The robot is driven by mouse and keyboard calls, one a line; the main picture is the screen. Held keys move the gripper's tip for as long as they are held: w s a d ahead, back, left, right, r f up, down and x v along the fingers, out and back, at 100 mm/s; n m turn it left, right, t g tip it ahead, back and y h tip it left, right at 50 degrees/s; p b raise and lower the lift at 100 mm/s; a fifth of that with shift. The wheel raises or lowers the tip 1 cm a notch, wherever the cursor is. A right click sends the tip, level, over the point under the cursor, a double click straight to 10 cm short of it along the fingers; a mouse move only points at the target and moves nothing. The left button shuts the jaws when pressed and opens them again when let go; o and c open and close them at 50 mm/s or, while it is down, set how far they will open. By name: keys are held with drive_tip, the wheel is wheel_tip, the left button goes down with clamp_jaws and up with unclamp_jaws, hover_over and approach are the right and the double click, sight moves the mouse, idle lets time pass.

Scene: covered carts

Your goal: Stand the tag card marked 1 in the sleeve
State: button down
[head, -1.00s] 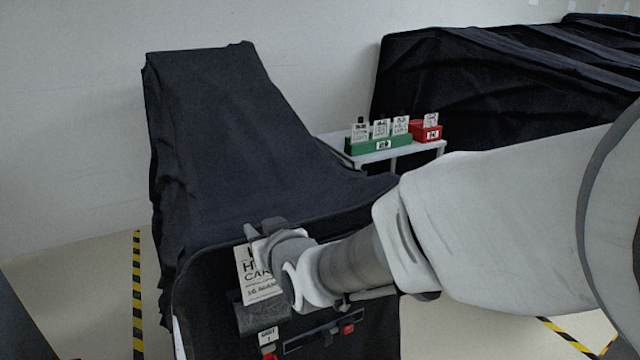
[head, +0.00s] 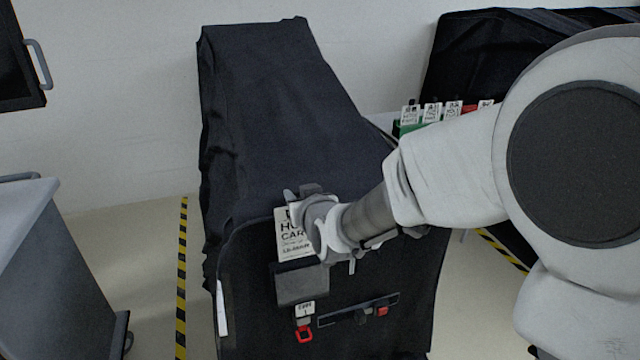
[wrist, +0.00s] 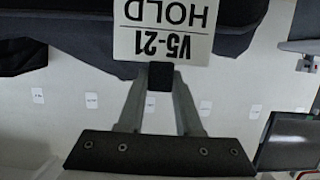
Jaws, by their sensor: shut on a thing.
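A white tag card (head: 295,238) with dark print stands upright at the front of the black-covered cart. In the wrist view the card (wrist: 163,28) appears upside down and reads "V5-21 HOLD"; I cannot make out a 1 on it. My gripper (wrist: 160,84) is shut on the card's small black tab; in the head view the gripper (head: 302,196) is at the card's top edge. The dark grey sleeve (head: 302,286) is on the cart's front, directly below the card. The card's lower edge meets the sleeve's mouth; I cannot tell whether it is inside.
A tag labelled 1 (head: 305,308) and a red loop (head: 304,335) are below the sleeve. A slotted bar with a red piece (head: 382,311) is to the right. Other cards (head: 432,112) stand in a holder behind my arm. A grey cart (head: 55,270) stands at left, past a striped floor line.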

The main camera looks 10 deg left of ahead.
sight(301, 241)
wheel_tip(301, 241, down, 2)
drive_tip(key=shift+f+b, duration=0.15)
drive_tip(key=shift+b, duration=0.25)
wheel_tip(301, 241, down, 8)
drive_tip(key=b, duration=0.8)
drive_tip(key=shift+f+b, duration=0.1)
drive_tip(key=shift+b, duration=0.2)
drive_tip(key=shift+f+b, duration=0.35)
drive_tip(key=shift+b, duration=0.05)
drive_tip(key=shift+f+b, duration=0.6)
drive_tip(key=shift+b, duration=0.05)
drive_tip(key=c, duration=0.5)
unclamp_jaws()
drive_tip(key=shift+s, duration=0.1)
